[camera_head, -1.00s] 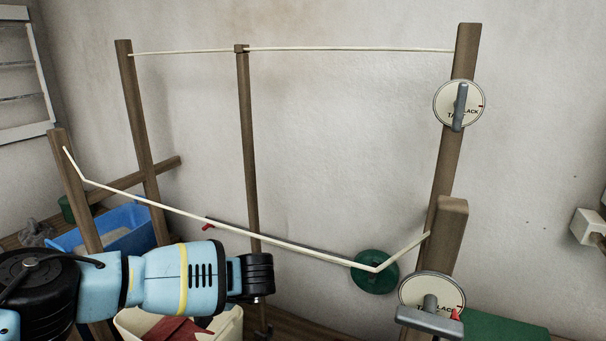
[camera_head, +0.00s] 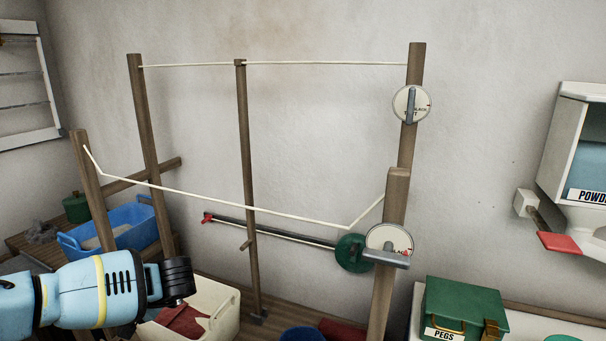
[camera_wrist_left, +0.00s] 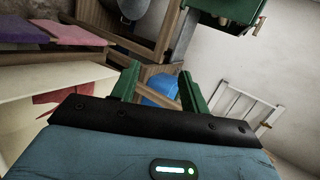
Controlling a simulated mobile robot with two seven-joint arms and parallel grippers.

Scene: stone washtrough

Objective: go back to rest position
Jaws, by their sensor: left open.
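My left arm comes in from the left edge of the head view, low in front of the wooden drying frame, and its black wrist end shows there. The fingertips do not show in the head view. In the left wrist view my left gripper (camera_wrist_left: 158,88) has two green fingers set apart, with nothing between them. My right gripper is not in view.
The frame's front post (camera_head: 390,215) carries a dial (camera_head: 388,238); cords run between the posts. A blue tub (camera_head: 125,222) stands left, a cream tub (camera_head: 215,300) with red cloth below. A green pegs box (camera_head: 465,305) and a powder dispenser (camera_head: 585,150) are right.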

